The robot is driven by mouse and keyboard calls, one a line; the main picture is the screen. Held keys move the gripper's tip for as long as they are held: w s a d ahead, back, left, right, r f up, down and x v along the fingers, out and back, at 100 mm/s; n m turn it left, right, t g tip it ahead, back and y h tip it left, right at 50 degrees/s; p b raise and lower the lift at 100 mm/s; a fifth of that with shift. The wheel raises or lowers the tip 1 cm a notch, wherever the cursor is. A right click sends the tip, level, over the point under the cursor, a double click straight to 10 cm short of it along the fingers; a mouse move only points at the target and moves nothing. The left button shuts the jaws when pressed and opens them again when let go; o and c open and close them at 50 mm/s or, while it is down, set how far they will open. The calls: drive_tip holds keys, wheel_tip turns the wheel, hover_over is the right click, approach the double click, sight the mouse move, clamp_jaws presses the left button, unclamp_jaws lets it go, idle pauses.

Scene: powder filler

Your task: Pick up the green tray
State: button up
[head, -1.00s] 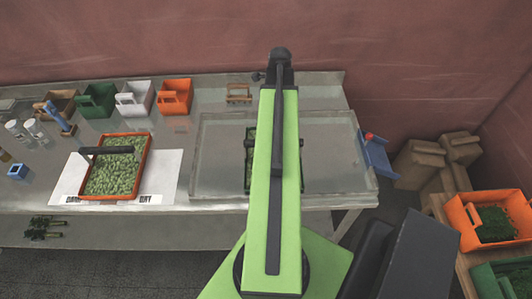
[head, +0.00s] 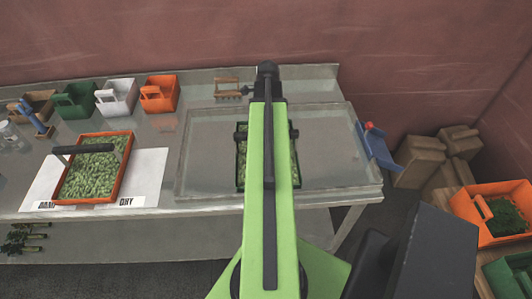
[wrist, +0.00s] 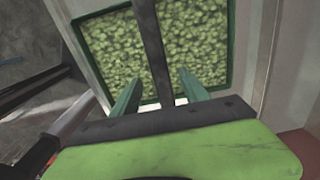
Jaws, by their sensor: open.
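The green tray (head: 241,172) stands on the bench inside a wide shallow metal pan, largely hidden behind my arm in the head view. In the wrist view the green tray (wrist: 231,42) is full of green pieces, and its dark handle bar (wrist: 150,45) runs across above them. My gripper (wrist: 159,80) is open, with one green finger on each side of the bar. The bar's near end passes between the fingers. I cannot tell whether either finger touches it. The head view hides the fingers.
The metal pan (head: 335,180) has bare room right of the tray. An orange tray (head: 125,165) of green pieces sits on a white sheet (head: 148,175) to the left. Several bins line the back. A blue scoop-like thing (head: 378,150) is at the right bench edge.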

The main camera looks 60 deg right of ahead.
drive_tip(key=f+b, duration=0.4)
drive_tip(key=shift+w+a+f, duration=0.1)
drive_tip(key=shift+w+f, duration=0.1)
drive_tip(key=shift+f, duration=0.2)
drive_tip(key=shift+r, duration=0.15)
clamp_jaws()
idle(0.8)
